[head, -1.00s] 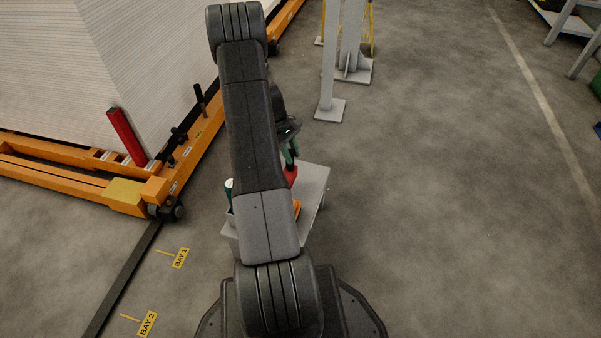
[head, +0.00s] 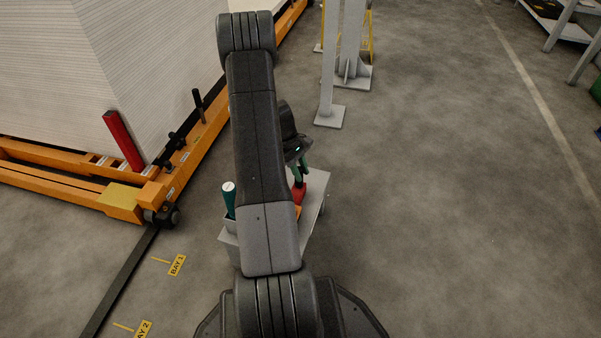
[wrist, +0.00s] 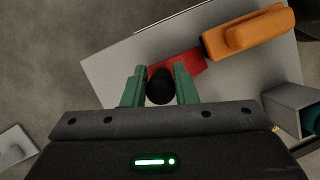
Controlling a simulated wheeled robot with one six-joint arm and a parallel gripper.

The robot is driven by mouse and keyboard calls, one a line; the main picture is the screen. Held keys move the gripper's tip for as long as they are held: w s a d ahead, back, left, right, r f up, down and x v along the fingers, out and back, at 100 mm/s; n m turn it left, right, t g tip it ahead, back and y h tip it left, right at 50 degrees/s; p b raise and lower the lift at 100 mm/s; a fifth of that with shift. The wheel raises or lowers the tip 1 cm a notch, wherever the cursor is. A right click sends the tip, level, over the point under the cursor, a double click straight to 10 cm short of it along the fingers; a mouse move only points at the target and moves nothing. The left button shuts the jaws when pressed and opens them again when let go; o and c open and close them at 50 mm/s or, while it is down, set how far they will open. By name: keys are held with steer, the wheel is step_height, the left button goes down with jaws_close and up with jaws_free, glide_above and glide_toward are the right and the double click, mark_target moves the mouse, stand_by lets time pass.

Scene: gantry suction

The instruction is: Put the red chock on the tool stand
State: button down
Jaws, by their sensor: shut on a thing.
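My gripper (wrist: 160,88) has green fingers, shut on the black knob (wrist: 159,86) of the red chock (wrist: 187,66). In the head view the red chock (head: 300,193) shows under the green fingers (head: 304,166), partly hidden by my arm. The tool stand (wrist: 115,77) is a light grey flat top directly below the chock. It also shows in the head view (head: 316,190), right of my arm. The chock is over the top or touching it; I cannot tell which. An orange thing (wrist: 248,31) lies on the stand beside the chock.
A green, white-capped cylinder (head: 229,200) stands in a grey holder on the stand's left. An orange pallet carrier (head: 125,200) with a stack and a red upright (head: 123,140) is at left. A grey post (head: 330,115) stands behind.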

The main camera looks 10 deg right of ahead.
steer(key=shift+f, duration=0.1)
stand_by(0.3)
steer(key=c, duration=1.2)
jaws_free()
steer(key=shift+o, duration=0.2)
steer(key=p+v, duration=0.4)
steer(key=v, duration=0.8)
steer(key=shift+p, duration=0.4)
